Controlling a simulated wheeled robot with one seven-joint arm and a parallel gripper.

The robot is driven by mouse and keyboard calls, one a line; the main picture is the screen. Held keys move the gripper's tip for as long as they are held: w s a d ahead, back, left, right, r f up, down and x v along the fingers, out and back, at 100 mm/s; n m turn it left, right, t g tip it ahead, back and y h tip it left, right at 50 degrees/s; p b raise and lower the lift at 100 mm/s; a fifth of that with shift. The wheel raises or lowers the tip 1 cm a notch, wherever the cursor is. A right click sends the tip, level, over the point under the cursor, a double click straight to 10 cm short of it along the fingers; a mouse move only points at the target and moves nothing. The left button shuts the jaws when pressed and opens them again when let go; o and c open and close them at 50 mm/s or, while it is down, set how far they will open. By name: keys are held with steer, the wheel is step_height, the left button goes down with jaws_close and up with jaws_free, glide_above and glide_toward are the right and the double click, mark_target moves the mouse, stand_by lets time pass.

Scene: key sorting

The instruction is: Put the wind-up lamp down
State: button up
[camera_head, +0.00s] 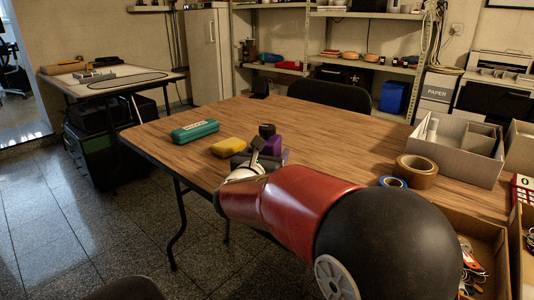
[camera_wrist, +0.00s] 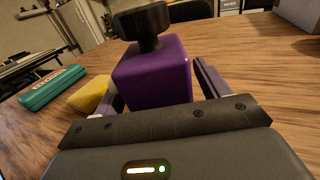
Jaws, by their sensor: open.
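The wind-up lamp, which I take to be the purple block with a black knob on top (camera_wrist: 152,78), stands upright on the wooden table in the wrist view. In the head view the lamp (camera_head: 273,146) is partly hidden behind my gripper (camera_head: 262,160). In the wrist view my gripper (camera_wrist: 160,88) is open, with one finger on each side of the lamp. A gap shows between the right finger and the lamp. The left finger is close to the lamp's side; I cannot tell if it touches. The lamp's lower part is hidden by my gripper.
A yellow block (camera_head: 229,147) and a teal case (camera_head: 195,131) lie to the left of the lamp. Brown tape (camera_head: 416,171), blue tape (camera_head: 393,182) and a grey box (camera_head: 459,150) are at the right. The table's middle (camera_head: 340,135) is clear.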

steer(key=shift+r, duration=0.1)
steer(key=b+v, duration=0.1)
steer(key=v, duration=1.1)
steer(key=shift+a, duration=0.1)
